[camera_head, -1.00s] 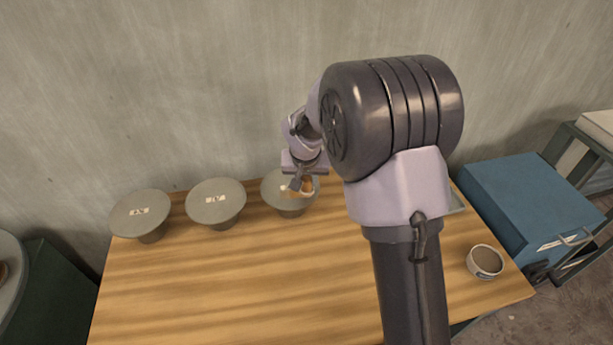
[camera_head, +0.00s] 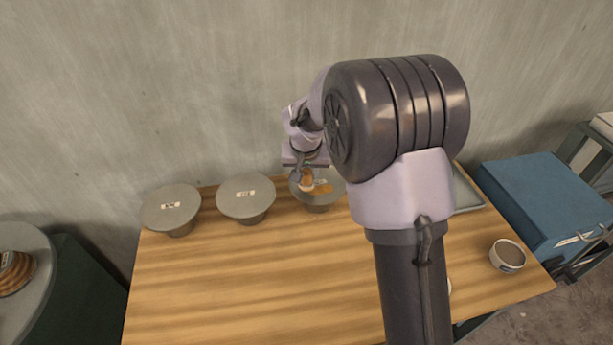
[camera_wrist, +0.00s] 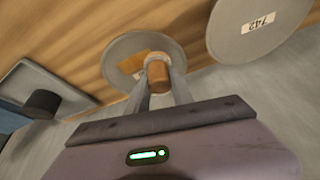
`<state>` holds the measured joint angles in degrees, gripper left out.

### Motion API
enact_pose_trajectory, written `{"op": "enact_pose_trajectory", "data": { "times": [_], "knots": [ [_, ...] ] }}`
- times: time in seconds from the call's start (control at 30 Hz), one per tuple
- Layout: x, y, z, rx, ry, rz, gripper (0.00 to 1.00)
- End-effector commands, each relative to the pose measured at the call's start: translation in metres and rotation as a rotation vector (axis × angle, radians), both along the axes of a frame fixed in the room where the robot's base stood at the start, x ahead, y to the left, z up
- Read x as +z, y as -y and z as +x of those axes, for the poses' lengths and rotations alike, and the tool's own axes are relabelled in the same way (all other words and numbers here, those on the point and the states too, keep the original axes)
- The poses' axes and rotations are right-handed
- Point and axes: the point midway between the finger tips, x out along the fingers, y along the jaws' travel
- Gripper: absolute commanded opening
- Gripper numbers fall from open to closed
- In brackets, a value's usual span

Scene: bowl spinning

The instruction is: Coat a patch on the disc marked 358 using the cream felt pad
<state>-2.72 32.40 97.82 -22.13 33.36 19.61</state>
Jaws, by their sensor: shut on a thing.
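My gripper (camera_head: 306,179) is shut on a short orange-brown cylindrical piece (camera_wrist: 158,74), which I take to be the pad's handle. The held piece is over the rightmost of three grey round discs (camera_head: 316,204), which also shows in the wrist view (camera_wrist: 116,48). I cannot tell whether it touches the surface. An orange-brown patch (camera_wrist: 132,62) lies on that disc beside the held piece. The disc's label is partly covered and unreadable.
The middle disc (camera_head: 245,208) reads 742 in the wrist view (camera_wrist: 240,38). The left disc (camera_head: 165,220) has an unreadable label. A grey tray (camera_head: 467,194) holds a dark round thing (camera_wrist: 42,103). A small bowl (camera_head: 508,263) stands front right.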

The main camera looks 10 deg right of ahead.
Motion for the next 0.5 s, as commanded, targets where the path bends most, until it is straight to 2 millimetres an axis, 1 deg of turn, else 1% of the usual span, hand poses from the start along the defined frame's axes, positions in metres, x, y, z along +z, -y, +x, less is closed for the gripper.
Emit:
{"op": "enact_pose_trajectory", "data": {
  "times": [0.03, 0.5],
  "knots": [
    [0.006, 0.001, -0.001, 0.000, -0.004, 0.000, 0.00],
    [0.049, 0.003, 0.000, 0.001, -0.002, -0.001, 0.00]
  ]
}}
